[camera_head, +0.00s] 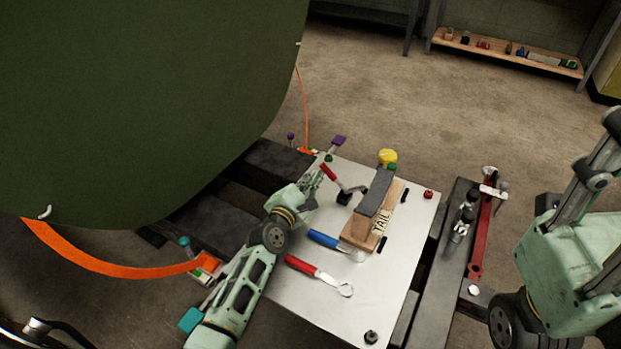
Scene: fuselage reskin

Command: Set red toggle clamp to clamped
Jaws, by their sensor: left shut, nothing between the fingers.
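The red toggle clamp (329,173) stands on the pale metal plate (340,310), near its far left part. Its red handle slants up to the left, and its dark metal body (345,197) stands beside a wooden block with a grey pad. My left gripper (315,188) is shut and empty, just left of and very close to the clamp's handle. I cannot tell whether they touch. My right arm (560,260) shows at the right edge, and its fingers are out of view.
The wooden block marked TAIL (361,231) sits right of the clamp. A blue-handled tool (332,242) and a red-handled tool (314,273) lie nearer on the plate. A large dark green panel (140,90) fills the upper left. An orange strap (110,265) hangs below it.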

